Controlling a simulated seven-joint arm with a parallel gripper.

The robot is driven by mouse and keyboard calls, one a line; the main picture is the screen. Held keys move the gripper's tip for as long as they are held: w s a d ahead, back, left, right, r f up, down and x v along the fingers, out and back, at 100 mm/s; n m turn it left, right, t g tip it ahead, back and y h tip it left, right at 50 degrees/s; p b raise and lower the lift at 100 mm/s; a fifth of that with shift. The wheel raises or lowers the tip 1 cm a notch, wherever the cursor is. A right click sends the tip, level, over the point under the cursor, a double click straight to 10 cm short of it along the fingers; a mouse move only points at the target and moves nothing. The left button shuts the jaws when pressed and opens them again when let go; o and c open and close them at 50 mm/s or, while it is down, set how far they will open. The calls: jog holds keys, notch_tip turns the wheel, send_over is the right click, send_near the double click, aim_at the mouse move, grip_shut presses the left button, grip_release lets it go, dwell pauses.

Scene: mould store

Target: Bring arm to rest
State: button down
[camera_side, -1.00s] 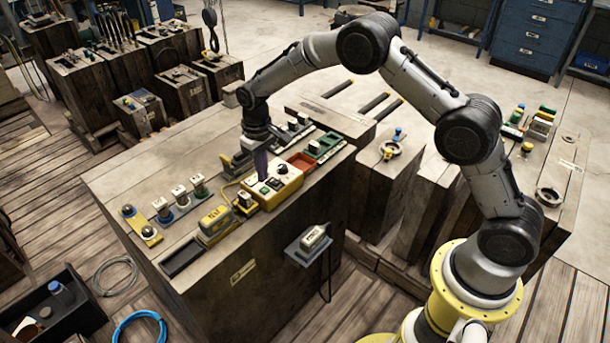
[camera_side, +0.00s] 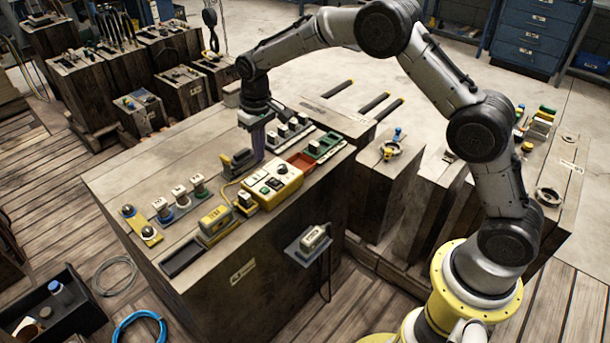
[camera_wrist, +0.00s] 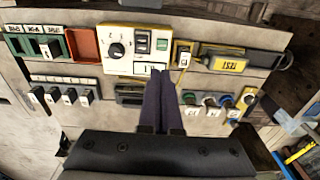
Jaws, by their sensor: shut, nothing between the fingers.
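My gripper (camera_side: 257,160) points down above the wooden block bench (camera_side: 215,282), its purple-grey fingers together and empty. It is behind the yellow-and-white control box (camera_side: 275,186), apart from it as far as the side view shows. In the wrist view the closed fingers (camera_wrist: 160,75) reach up toward the box's lower edge (camera_wrist: 122,68) and hide a little of what lies below it. A dark holder (camera_side: 238,160) stands just left of the fingers in the side view.
A yellow meter (camera_side: 217,222) lies on the bench's front side, with several small knobs (camera_side: 180,197) in a row to its left. A red tray (camera_side: 301,160) and a green rack (camera_side: 325,146) sit right of the box. A grey device (camera_side: 312,238) hangs on the bench's front face.

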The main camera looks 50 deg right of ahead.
jog(key=s+d+r+t, duration=0.15)
jog(key=s+r, duration=0.25)
jog(key=r, duration=0.6)
jog(key=s+d+r+t, duration=0.1)
jog(key=s+r+t, duration=0.1)
jog(key=s+r, duration=0.5)
jog(key=s+d+r+t, duration=0.2)
jog(key=s+r, duration=0.6)
jog(key=s, duration=0.3)
jog(key=s+f, duration=0.4)
jog(key=s, duration=0.3)
jog(key=s+f, duration=0.4)
jog(key=s, duration=0.4)
jog(key=shift+f, duration=0.35)
jog(key=shift+s+g, duration=0.1)
jog(key=shift+g, duration=0.15)
